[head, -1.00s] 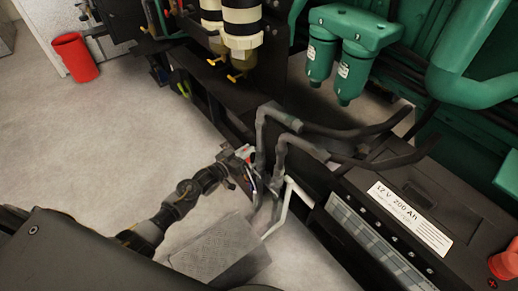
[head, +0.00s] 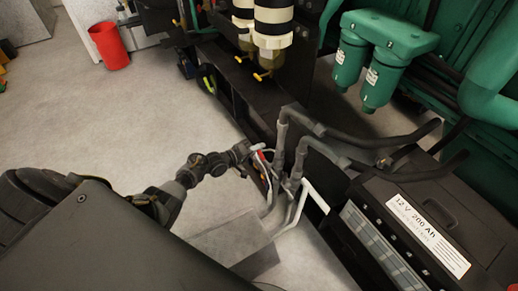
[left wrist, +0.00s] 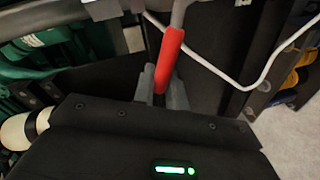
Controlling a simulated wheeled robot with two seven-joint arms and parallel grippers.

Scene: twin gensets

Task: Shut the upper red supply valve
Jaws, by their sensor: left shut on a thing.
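The red valve handle (left wrist: 169,58) is a red-sleeved lever. In the left wrist view it stands nearly upright, leaning a little to the right at its top. My left gripper (left wrist: 162,88) is shut on its lower part, with a grey finger on each side. In the head view my left gripper (head: 254,154) is at the pipework beside the black frame. Only a small bit of red shows there, and the valve body is mostly hidden. I cannot tell the handle's exact angle to its pipe. My right gripper is in neither view.
Grey pipes (head: 282,135) rise beside the grip, with black hoses running right. A black battery box (head: 395,205) fills the lower right. Green filters (head: 381,75) and yellow-tapped bowls (head: 273,45) stand behind. Floor (head: 110,120) is open at left, with a red bin (head: 110,46).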

